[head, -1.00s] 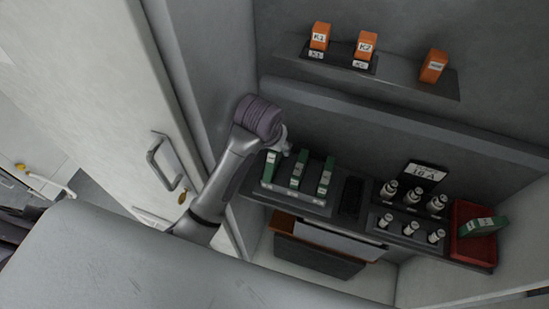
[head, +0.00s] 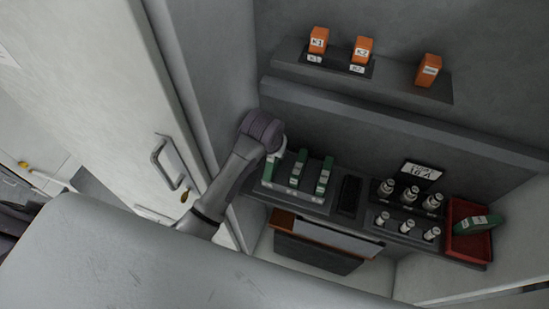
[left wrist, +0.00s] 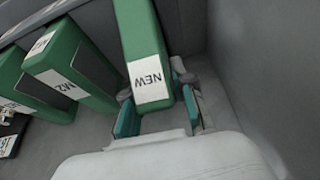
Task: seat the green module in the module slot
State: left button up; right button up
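My left gripper (left wrist: 158,108) has its teal-padded fingers on both sides of a green module (left wrist: 145,45) with a white label reading "NEW". The fingers appear to be shut on it. In the head view this module (head: 270,169) is at the left end of the module rack (head: 300,198), partly behind my left wrist. Two other green modules (head: 299,172) (head: 323,177) stand in the rack to its right. The module slot under the held module is hidden, so I cannot tell how deep it sits. My right gripper is not in view.
A red tray (head: 455,215) at the right holds another green module (head: 478,224). Several fuse-like cylinders (head: 410,193) stand between tray and rack. Orange relays (head: 362,48) stand on the upper shelf (head: 400,80). A cabinet wall is close on the left of my arm.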

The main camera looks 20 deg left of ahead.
pick_arm(q)
grip_shut()
jog(key=shift+r, duration=0.1)
